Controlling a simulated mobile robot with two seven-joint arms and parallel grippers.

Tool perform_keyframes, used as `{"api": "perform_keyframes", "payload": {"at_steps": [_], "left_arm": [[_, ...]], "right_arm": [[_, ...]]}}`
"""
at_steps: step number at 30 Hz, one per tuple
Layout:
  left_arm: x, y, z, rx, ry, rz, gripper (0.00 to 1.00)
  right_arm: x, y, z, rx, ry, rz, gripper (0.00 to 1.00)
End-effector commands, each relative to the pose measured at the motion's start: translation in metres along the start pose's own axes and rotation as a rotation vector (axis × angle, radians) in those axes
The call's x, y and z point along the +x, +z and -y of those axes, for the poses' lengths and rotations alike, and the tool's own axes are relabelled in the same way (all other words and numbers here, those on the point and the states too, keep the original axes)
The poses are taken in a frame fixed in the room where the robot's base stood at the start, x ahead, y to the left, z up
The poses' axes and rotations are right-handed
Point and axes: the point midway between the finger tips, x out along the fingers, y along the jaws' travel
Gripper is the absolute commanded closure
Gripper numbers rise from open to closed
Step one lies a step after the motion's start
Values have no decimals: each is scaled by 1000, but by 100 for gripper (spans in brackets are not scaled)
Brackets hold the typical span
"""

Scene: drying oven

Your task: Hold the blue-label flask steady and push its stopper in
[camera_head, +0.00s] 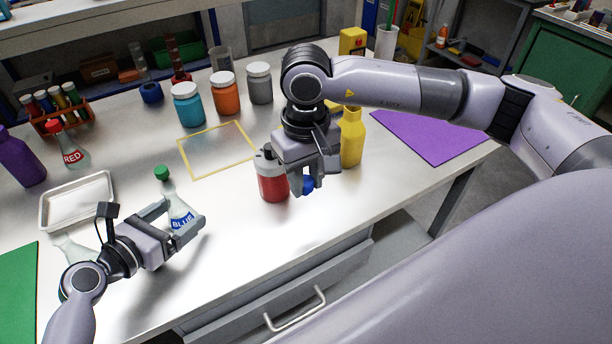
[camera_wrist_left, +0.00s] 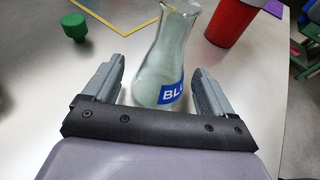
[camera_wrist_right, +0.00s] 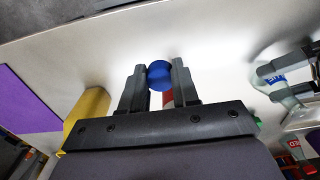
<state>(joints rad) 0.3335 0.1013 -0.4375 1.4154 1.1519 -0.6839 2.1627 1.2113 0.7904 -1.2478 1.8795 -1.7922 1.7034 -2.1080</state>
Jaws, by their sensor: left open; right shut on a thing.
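The blue-label flask (camera_head: 181,214) is clear glass and stands upright on the bench. Its neck has no stopper in the left wrist view (camera_wrist_left: 166,62). My left gripper (camera_head: 171,217) is open, with one finger on each side of the flask's body; gaps show between glass and fingers (camera_wrist_left: 158,88). My right gripper (camera_head: 308,183) is shut on a round blue stopper (camera_head: 308,184), which also shows between the fingertips in the right wrist view (camera_wrist_right: 160,74). It is above the bench, right of the flask and apart from it.
A green stopper (camera_wrist_left: 74,27) stands on the bench beyond the flask. A red jar (camera_head: 272,184) and yellow bottle (camera_head: 352,138) are close to my right gripper. A white tray (camera_head: 76,201) and red-label flask (camera_head: 74,152) are at left. A yellow-framed area (camera_head: 217,150) is clear.

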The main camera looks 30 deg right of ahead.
Motion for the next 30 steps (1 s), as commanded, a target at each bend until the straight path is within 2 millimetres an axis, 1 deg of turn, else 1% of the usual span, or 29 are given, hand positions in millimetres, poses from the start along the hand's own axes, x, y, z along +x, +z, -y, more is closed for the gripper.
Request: {"api": "perform_keyframes", "payload": {"at_steps": [9, 11, 12, 13, 30], "left_arm": [[2, 0, 0, 1, 0, 0, 15], [2, 0, 0, 1, 0, 0, 34], [2, 0, 0, 1, 0, 0, 47], [2, 0, 0, 1, 0, 0, 54], [2, 0, 0, 0, 0, -1, 54]], "right_arm": [[0, 0, 0, 0, 0, 0, 98], [0, 0, 0, 0, 0, 0, 98], [0, 0, 0, 0, 0, 0, 98], [0, 0, 0, 0, 0, 0, 98], [0, 0, 0, 0, 0, 0, 98]]}}
